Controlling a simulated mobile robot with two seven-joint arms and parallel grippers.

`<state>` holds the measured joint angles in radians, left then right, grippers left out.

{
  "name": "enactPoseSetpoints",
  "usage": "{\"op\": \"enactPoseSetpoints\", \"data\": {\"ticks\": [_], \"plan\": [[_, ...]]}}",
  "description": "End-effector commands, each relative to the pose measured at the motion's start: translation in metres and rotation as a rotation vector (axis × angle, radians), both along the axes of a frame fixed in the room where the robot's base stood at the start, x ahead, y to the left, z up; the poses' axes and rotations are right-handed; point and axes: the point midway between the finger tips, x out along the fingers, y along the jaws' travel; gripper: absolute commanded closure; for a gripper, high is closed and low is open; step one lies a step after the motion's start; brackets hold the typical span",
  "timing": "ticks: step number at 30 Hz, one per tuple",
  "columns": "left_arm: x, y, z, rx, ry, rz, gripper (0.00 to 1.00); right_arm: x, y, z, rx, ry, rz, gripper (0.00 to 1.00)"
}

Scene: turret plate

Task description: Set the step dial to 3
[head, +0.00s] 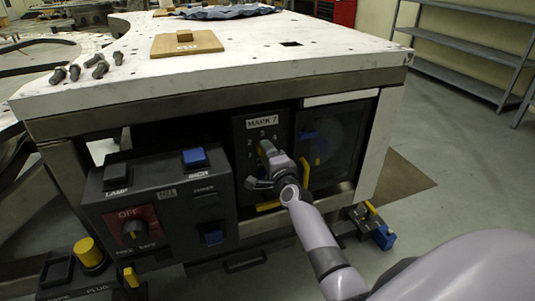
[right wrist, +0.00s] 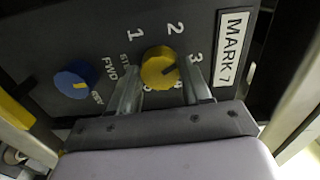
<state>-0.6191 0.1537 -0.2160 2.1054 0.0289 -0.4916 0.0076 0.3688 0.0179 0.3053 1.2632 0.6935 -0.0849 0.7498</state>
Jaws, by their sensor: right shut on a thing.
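The step dial is a round yellow knob (right wrist: 159,66) on a dark panel (right wrist: 110,30) with the numbers 1, 2 and 3 around it. The dark pointer line on the knob points roughly toward the 3; exact alignment is hard to judge. My right gripper (right wrist: 160,88) is shut on the knob, one finger on each side. In the head view my right gripper (head: 265,165) is at the panel under the MARK 7 label (head: 263,122) and hides most of the dial. My left gripper is not in view.
A blue knob (right wrist: 75,80) marked FWD and REV sits beside the dial. A control box (head: 160,195) with a blue button and an OFF switch stands left of the panel. The white bench top (head: 250,65) overhangs the panel, with bolts and a wooden block on it.

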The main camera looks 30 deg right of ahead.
Motion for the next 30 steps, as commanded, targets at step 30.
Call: {"op": "enactPoseSetpoints", "data": {"ticks": [30], "plan": [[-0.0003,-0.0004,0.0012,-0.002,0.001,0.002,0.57,0.0001,0.001,-0.0001,0.495,-0.117,0.003,0.82]]}}
